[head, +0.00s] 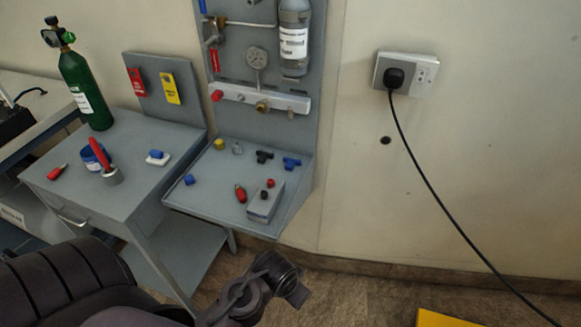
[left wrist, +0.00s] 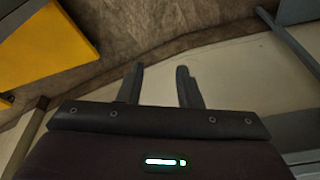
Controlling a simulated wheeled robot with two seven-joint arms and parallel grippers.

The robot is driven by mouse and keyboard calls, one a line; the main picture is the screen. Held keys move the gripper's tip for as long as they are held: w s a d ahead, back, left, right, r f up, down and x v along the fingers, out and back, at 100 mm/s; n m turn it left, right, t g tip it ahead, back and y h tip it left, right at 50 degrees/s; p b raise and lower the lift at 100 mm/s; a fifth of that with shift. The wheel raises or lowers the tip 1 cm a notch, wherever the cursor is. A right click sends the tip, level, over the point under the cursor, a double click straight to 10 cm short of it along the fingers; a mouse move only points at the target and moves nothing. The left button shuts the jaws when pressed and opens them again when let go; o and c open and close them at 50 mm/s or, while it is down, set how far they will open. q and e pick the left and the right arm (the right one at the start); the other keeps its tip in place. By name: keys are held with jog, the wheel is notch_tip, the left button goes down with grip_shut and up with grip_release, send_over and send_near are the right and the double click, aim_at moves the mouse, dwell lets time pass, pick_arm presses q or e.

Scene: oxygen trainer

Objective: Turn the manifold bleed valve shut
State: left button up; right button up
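The white manifold bar (head: 285,101) is on the grey upright panel in the head view. A red knob (head: 216,95) is at its left end and a brass fitting (head: 263,106) is on its front. I cannot tell which part is the bleed valve, or how far it is turned. A gauge (head: 257,58) is above the bar. My left arm comes in at the bottom of the head view, with the gripper end (head: 290,290) low, below the bench shelf and far from the manifold. In the left wrist view my left gripper (left wrist: 160,72) has its fingers apart with nothing between them. My right gripper is not in view.
The sloping shelf (head: 215,165) below the panel holds small fittings and a grey block (head: 265,202). A green cylinder (head: 86,90) stands on the left cabinet (head: 120,190). A black cable (head: 440,195) hangs from the wall socket (head: 420,75). A yellow object (head: 450,320) is on the floor.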

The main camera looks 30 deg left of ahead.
pick_arm(q)
notch_tip(320, 180, up, 9)
jog(key=p, duration=0.2)
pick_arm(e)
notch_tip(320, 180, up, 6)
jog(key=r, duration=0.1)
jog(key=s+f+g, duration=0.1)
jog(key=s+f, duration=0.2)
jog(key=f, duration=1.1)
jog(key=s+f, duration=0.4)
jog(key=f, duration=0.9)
pick_arm(q)
jog(key=n+t+y, duration=0.5)
jog(key=t, duration=0.9)
send_near(289, 114)
jog(key=x, duration=0.4)
jog(key=shift+h, duration=0.4)
jog(key=p+x, duration=0.1)
jog(key=x, duration=0.5)
jog(key=shift+w+a, duration=0.15)
jog(key=shift+w, duration=0.1)
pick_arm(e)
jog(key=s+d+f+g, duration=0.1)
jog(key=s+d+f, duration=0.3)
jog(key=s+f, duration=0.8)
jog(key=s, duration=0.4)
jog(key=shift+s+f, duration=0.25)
